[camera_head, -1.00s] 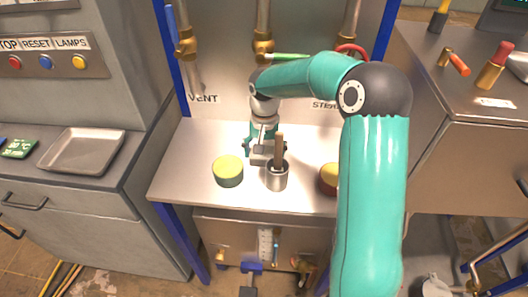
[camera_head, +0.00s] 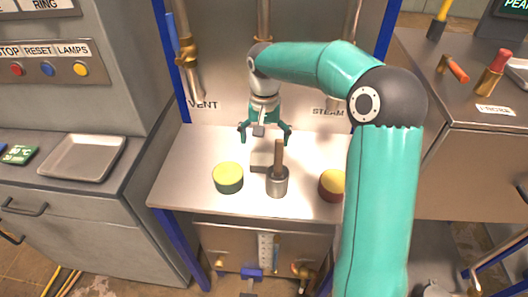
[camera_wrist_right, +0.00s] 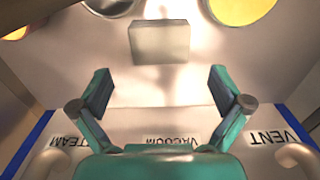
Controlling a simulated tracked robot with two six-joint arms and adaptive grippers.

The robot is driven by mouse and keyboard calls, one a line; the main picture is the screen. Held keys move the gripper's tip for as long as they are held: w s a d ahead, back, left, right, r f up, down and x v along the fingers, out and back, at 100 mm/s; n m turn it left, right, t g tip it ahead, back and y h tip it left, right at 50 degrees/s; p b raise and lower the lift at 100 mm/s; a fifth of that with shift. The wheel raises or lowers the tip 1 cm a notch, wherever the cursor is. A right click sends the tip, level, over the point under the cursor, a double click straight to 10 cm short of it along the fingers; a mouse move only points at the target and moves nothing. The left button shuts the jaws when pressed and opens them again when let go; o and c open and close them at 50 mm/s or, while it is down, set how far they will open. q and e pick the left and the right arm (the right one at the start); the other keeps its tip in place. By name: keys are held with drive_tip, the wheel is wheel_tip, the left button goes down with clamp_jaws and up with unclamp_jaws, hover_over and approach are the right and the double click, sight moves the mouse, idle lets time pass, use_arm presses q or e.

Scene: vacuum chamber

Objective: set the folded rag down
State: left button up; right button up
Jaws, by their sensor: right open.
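The folded rag is a small grey block (camera_head: 259,169) lying flat on the steel bench top (camera_head: 206,147), partly hidden by the metal cup in the head view. In the right wrist view the rag (camera_wrist_right: 160,42) lies clear of the fingers, beyond their tips. My right gripper (camera_head: 265,139) is above the bench, behind the rag, with its teal fingers spread and empty. Its open fingers (camera_wrist_right: 160,88) also show in the wrist view with nothing between them. My left gripper is not in view.
A metal cup (camera_head: 277,186) with a brown handle standing in it is just in front of the rag. A yellow-topped green tin (camera_head: 228,177) is to its left, a yellow-and-red one (camera_head: 332,185) to its right. Valves and pipes (camera_head: 187,52) line the back panel.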

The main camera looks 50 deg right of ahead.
sight(264, 159)
drive_tip(key=shift+r, duration=2.3)
